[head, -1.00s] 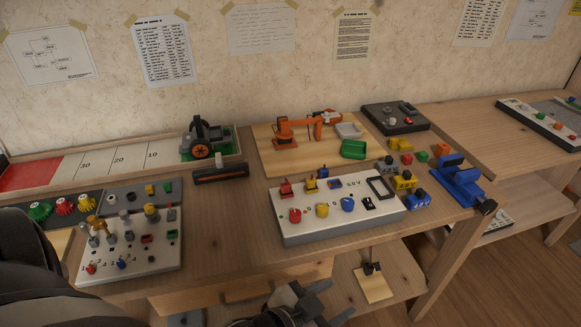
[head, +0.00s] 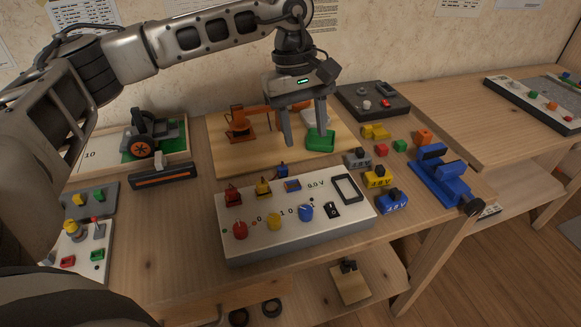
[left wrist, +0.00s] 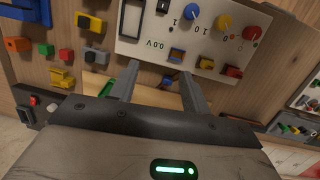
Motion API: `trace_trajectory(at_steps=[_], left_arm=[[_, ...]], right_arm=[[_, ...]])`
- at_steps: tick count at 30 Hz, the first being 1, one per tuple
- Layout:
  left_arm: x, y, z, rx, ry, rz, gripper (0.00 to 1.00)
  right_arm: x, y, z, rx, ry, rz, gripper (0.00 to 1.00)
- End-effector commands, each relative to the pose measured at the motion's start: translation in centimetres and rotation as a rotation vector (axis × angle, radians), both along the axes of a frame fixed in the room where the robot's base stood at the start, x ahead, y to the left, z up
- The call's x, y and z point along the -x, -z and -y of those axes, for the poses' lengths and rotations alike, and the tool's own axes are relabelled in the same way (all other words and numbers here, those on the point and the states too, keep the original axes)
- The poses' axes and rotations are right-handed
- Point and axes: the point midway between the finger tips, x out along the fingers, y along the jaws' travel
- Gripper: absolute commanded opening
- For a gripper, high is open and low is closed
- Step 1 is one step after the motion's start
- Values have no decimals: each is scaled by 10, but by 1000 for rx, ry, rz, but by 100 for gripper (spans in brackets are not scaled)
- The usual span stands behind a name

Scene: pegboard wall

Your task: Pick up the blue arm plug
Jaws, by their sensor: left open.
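The blue arm plug (head: 281,170) is a small blue piece with a dark part, at the back edge of the white panel (head: 295,232), behind the panel's blue socket (head: 292,185). In the left wrist view the plug (left wrist: 168,80) shows small between the fingers, partly hidden low down. My left gripper (head: 305,140) is open and empty. It hangs fingers down above the wooden board behind the panel, a little to the right of and beyond the plug. Its fingers also show in the left wrist view (left wrist: 160,75). My right gripper is not in view.
A red plug (head: 233,195) and a yellow plug (head: 263,187) stand on the panel close by. An orange toy arm (head: 240,125) and a green tray (head: 320,140) are on the board. Several coloured blocks and a blue vise (head: 440,175) are to the right.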

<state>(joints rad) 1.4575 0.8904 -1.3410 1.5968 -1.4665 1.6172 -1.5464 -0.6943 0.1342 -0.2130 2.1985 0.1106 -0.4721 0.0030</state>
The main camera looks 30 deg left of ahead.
Motion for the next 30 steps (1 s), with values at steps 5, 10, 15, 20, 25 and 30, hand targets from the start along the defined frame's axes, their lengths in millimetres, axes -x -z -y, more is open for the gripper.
trace_trajectory(at_steps=[5,10,15,20,25,30], left_arm=[[-6,-25,-55,-175,18,38,47],[-6,-6,-63,-200,22,34,47],[-6,31,-62,-198,22,34,47],[-6,61,-61,-195,22,36,47],[-6,76,-60,-195,21,39,47],[-8,90,-60,-194,22,37,47]], right_arm=[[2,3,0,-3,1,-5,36],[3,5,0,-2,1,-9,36],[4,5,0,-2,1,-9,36],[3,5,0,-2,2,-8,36],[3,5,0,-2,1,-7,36],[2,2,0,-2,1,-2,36]])
